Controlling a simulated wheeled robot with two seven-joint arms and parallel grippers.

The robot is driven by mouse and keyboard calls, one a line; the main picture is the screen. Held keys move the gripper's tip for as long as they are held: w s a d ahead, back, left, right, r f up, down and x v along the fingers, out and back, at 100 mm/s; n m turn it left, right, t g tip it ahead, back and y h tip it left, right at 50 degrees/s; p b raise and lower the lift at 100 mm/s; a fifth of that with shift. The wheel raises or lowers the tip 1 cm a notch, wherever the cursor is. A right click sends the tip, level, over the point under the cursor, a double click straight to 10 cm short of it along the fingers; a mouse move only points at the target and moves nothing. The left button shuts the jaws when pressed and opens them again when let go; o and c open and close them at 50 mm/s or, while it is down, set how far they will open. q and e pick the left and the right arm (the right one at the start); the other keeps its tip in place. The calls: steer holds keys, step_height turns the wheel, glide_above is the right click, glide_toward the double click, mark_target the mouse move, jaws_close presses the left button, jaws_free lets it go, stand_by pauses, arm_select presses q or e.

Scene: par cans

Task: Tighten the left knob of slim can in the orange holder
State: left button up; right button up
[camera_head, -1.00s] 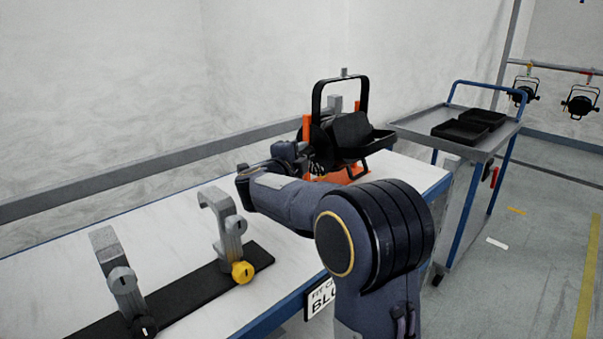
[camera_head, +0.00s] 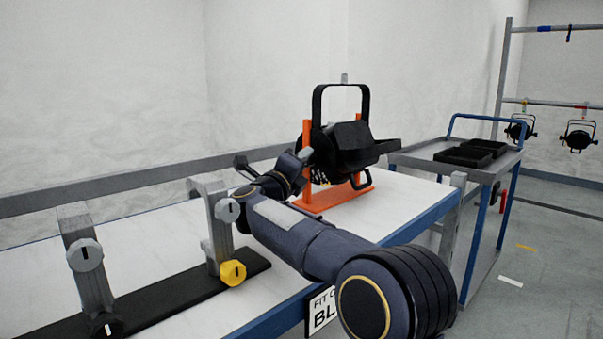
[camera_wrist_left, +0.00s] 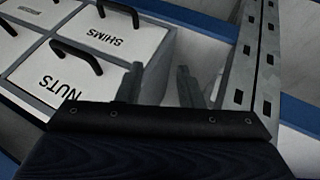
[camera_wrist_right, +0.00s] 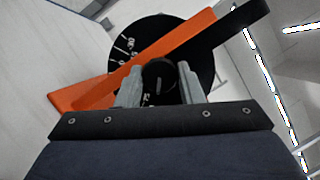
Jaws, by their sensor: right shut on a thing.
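The slim black can (camera_head: 350,143) sits in the orange holder (camera_head: 335,197) at the far end of the bench, under its black yoke. My right gripper (camera_head: 303,156) is at the can's left side. In the right wrist view, the fingers of my right gripper (camera_wrist_right: 160,86) are shut on the small black left knob (camera_wrist_right: 160,75), in front of a round black dial with white marks. The holder's orange upright (camera_wrist_right: 150,60) crosses that dial diagonally. My left gripper (camera_wrist_left: 160,85) shows only in its own wrist view; its fingers are apart with nothing between them.
Two grey clamps with knobs, one yellow (camera_head: 232,272), stand on a black strip (camera_head: 180,296) on the bench's near part. A grey cart (camera_head: 440,160) with black trays stands beyond the bench. Labelled drawers (camera_wrist_left: 75,75) lie near my left gripper.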

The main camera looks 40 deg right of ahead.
stand_by(0.5)
steer(key=o, duration=1)
